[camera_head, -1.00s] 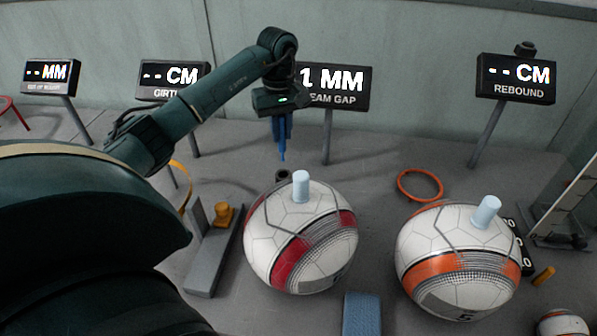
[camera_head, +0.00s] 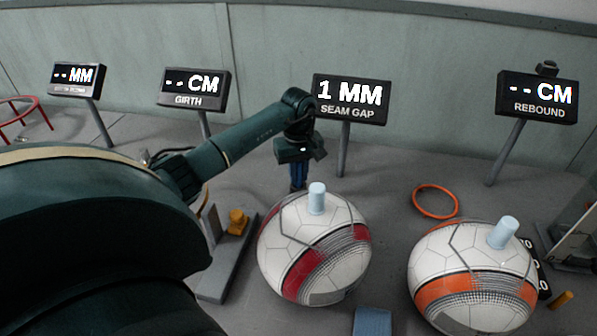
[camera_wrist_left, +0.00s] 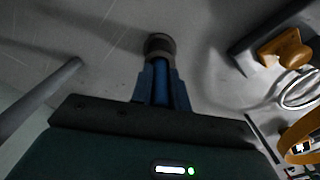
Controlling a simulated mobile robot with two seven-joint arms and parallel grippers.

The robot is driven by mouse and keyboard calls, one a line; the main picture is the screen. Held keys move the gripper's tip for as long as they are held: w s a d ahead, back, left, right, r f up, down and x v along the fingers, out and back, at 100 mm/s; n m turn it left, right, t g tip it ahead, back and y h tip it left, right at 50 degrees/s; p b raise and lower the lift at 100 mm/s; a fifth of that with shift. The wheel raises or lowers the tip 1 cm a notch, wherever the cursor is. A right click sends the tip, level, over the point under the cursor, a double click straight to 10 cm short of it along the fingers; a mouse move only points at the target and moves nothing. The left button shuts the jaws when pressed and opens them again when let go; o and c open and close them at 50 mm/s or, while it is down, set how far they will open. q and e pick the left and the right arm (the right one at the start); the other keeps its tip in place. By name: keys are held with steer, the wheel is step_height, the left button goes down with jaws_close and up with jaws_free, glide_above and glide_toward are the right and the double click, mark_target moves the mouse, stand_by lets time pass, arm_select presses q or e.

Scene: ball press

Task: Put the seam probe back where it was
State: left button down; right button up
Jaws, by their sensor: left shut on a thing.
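My left gripper (camera_head: 298,170) is shut on the blue seam probe and points down just behind the red-banded ball (camera_head: 314,250). The blue probe (camera_wrist_left: 161,88) shows between the fingers in the left wrist view. A dark round holder (camera_wrist_left: 159,43) is at the probe's far end there. I cannot tell whether the probe tip is inside the holder or just above it. The seam gap display (camera_head: 350,98) reads 1 MM. My right gripper is not in view.
An orange-banded ball (camera_head: 473,280) stands at the right, with an orange ring (camera_head: 435,202) behind it. The girth display (camera_head: 194,90) and rebound display (camera_head: 537,98) stand behind.

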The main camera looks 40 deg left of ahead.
arm_select(q)
steer(key=shift+f, duration=0.15)
steer(key=c, duration=1.3)
jaws_free()
steer(key=shift+c, duration=0.2)
step_height(320, 180, up, 12)
steer(key=shift+r, duration=0.2)
